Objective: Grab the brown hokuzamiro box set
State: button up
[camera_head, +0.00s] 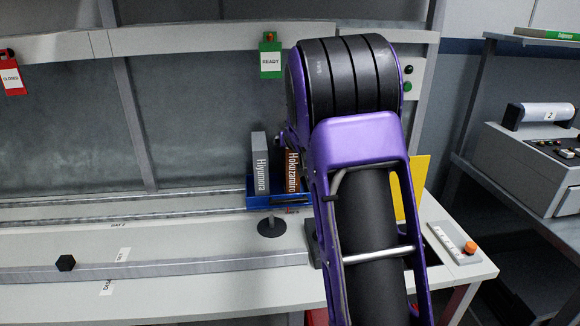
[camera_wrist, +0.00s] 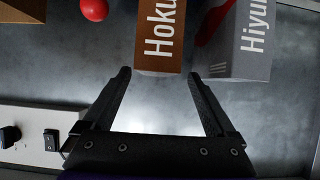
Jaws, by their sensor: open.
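The brown Hokuzamiro box set (camera_head: 292,170) stands upright in a blue holder (camera_head: 262,200) on the bench, partly hidden behind my purple arm. In the wrist view its labelled spine (camera_wrist: 160,40) shows at the top centre, reading "Hoku". My gripper (camera_wrist: 160,75) is open and empty, its two fingers pointing toward the brown box. The box's end lies just beyond the fingertips, roughly between their lines, and it appears apart from them. In the head view the gripper is hidden behind my arm.
The grey Hiyumora box (camera_head: 260,163) stands left of the brown box; in the wrist view it (camera_wrist: 243,45) is close to the right finger. A red ball (camera_wrist: 94,9) and a brown object (camera_wrist: 22,12) are at upper left. A black disc stand (camera_head: 272,227) is before the holder.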

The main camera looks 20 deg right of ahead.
jog(key=shift+d+r+p+x, duration=0.1)
jog(key=shift+d+p+x, duration=0.05)
jog(key=shift+x, duration=1.15)
jog(key=shift+d+r+p+x, duration=0.1)
jog(key=shift+p+x, duration=0.05)
jog(key=shift+x, duration=1.15)
grip_shut()
jog(key=shift+r, duration=0.1)
